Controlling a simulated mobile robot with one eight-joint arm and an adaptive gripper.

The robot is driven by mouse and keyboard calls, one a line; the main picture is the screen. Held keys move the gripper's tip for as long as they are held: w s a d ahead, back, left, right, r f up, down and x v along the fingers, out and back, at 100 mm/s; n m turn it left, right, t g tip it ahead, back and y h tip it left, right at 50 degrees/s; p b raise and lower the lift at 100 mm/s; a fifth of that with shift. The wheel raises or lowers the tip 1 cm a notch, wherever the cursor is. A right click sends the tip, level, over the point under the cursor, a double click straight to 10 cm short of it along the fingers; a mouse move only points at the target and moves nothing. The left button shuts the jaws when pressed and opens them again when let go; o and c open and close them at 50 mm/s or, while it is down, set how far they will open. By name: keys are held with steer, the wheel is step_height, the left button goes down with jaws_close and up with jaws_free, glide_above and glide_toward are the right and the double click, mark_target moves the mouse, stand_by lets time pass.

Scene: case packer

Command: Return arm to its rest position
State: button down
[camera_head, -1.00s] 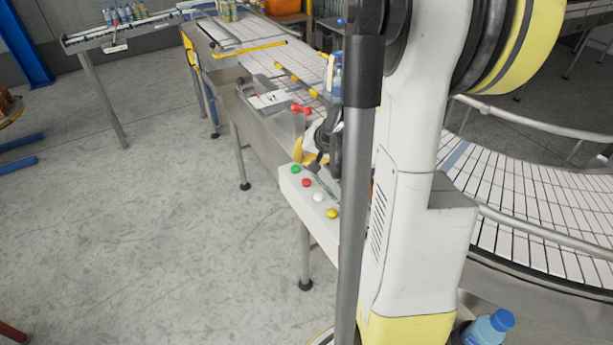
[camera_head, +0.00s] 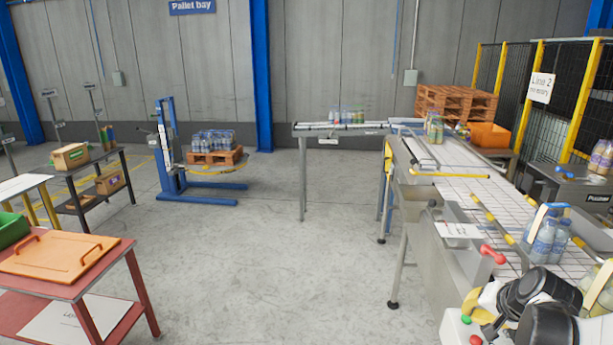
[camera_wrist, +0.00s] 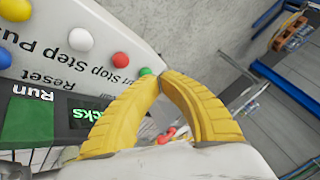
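My gripper has two yellow fingers (camera_wrist: 162,80) that curve together until their tips meet in the wrist view. Nothing shows between them. In the head view part of my gripper (camera_head: 475,305) shows at the lower right, by the control panel (camera_head: 455,330), with my dark and white wrist parts beside it. In the wrist view the panel (camera_wrist: 135,30) has coloured buttons, with the green button (camera_wrist: 145,71) close to the fingertips. Whether the fingertips touch the panel I cannot tell.
A conveyor (camera_head: 480,190) with bottle packs (camera_head: 548,235) runs at the right. A red bench (camera_head: 100,270) with an orange lid stands at the left. A blue stacker (camera_head: 170,150) holds a pallet of bottles behind. The grey floor (camera_head: 270,260) between is clear.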

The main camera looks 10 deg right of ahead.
steer(key=s+a+f+n+b, duration=0.3)
steer(key=a+b, duration=0.3)
steer(key=a, duration=0.2)
steer(key=s+a+f+n+b, duration=0.3)
steer(key=s+a+f+b, duration=0.2)
steer(key=a+b, duration=0.2)
steer(key=s+a+f+n+b, duration=0.3)
steer(key=a+b, duration=0.3)
steer(key=a, duration=0.5)
steer(key=shift+s+f+y+b, duration=0.4)
steer(key=shift+s+f, duration=0.1)
steer(key=shift+s, duration=0.3)
steer(key=shift+a, duration=0.1)
